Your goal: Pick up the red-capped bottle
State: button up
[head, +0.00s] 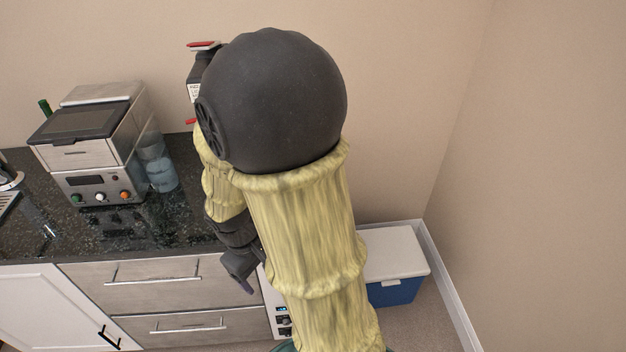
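A dark object with a red top (204,45) and a pale label shows at the back of the counter, left of my arm's black joint. The joint hides much of it, so I cannot tell whether it is the red-capped bottle. No other red cap is plain in view. My gripper (246,287) points down in front of the drawers, below the counter's front edge. It is seen small and partly behind my arm. I see nothing held in it, but whether its fingers are open or shut is unclear.
A dark stone counter (62,240) runs along the left. A steel machine with knobs (98,185) stands on it beside a bluish clear container (158,163). A green bottle neck (44,106) shows behind the machine. A blue cooler with white lid (398,292) sits on the floor at right.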

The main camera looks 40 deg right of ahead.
jog(key=w+d+f+n+g+h, duration=0.25)
jog(key=d+f+n+h, duration=0.2)
jog(key=d, duration=0.25)
jog(key=w+d+n+t+h, duration=0.2)
jog(key=w+n+h, duration=0.1)
jog(key=w+n, duration=0.1)
jog(key=w+d+n+t+h+b, duration=0.1)
jog(key=w+d+n+t+h, duration=0.1)
jog(key=w, duration=0.4)
jog(key=w+d+f+n+t+h+b, duration=0.1)
jog(key=w+d+n+t+h, duration=0.2)
jog(key=w+n+h, duration=0.2)
jog(key=shift+d+n+h, duration=0.15)
jog(key=shift+n+h, duration=0.4)
jog(key=shift+n, duration=0.5)
jog(key=shift+s, duration=0.15)
jog(key=shift+d, duration=0.1)
jog(key=p+x, duration=0.3)
jog(key=x, duration=0.8)
jog(key=shift+d+r, duration=0.1)
jog(key=shift+d, duration=0.4)
